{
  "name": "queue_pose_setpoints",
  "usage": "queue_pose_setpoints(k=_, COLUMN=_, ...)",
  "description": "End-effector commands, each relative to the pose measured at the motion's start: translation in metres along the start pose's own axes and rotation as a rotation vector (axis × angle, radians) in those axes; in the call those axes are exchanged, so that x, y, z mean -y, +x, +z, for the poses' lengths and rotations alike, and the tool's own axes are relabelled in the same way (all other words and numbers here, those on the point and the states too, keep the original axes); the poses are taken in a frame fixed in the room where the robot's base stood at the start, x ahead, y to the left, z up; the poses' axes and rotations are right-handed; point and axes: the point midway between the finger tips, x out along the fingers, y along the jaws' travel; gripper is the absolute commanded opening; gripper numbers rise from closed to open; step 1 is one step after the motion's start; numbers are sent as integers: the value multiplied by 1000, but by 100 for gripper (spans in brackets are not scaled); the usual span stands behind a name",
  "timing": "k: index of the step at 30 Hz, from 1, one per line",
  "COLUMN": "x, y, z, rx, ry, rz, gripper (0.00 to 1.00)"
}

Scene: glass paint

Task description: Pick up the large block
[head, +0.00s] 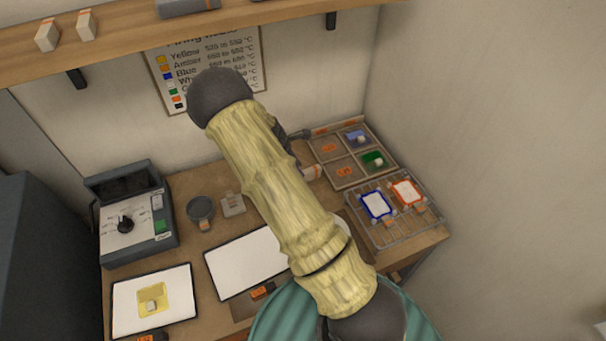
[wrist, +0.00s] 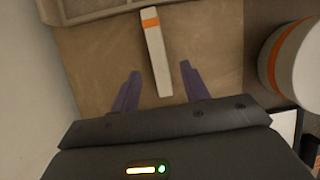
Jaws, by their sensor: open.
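A long white block (wrist: 156,60) with an orange band near its far end lies on the brown worktop in the wrist view. My gripper (wrist: 160,72) is open, with its two purple fingers spread to either side of the block's near part. A small gap shows between the block and each finger, and nothing is held. In the head view my arm covers much of the middle of the bench and hides most of the gripper.
A large white round object with an orange band (wrist: 290,62) stands close on the right in the wrist view. A compartment tray (head: 346,180) and a wire rack (head: 412,228) stand at the bench's right. A grey control box (head: 118,240) stands left. A shelf (head: 125,28) runs above.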

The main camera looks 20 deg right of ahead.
Motion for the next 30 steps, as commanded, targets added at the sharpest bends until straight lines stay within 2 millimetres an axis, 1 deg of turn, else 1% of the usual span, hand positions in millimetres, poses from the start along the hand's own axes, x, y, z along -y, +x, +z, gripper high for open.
queue_pose_setpoints(k=3, x=0, y=11, z=0, rx=0, ry=-2, rz=0, gripper=45)
queue_pose_setpoints(k=5, x=0, y=15, z=0, rx=0, ry=-1, rz=0, gripper=45)
queue_pose_setpoints(k=15, x=0, y=17, z=0, rx=0, ry=0, rz=1, gripper=45)
queue_pose_setpoints(k=19, x=0, y=22, z=2, rx=0, ry=0, rz=-2, gripper=45)
queue_pose_setpoints(k=26, x=-2, y=44, z=8, rx=1, ry=0, rz=-2, gripper=45)
queue_pose_setpoints(k=30, x=-2, y=61, z=7, rx=0, ry=0, rz=-1, gripper=45)
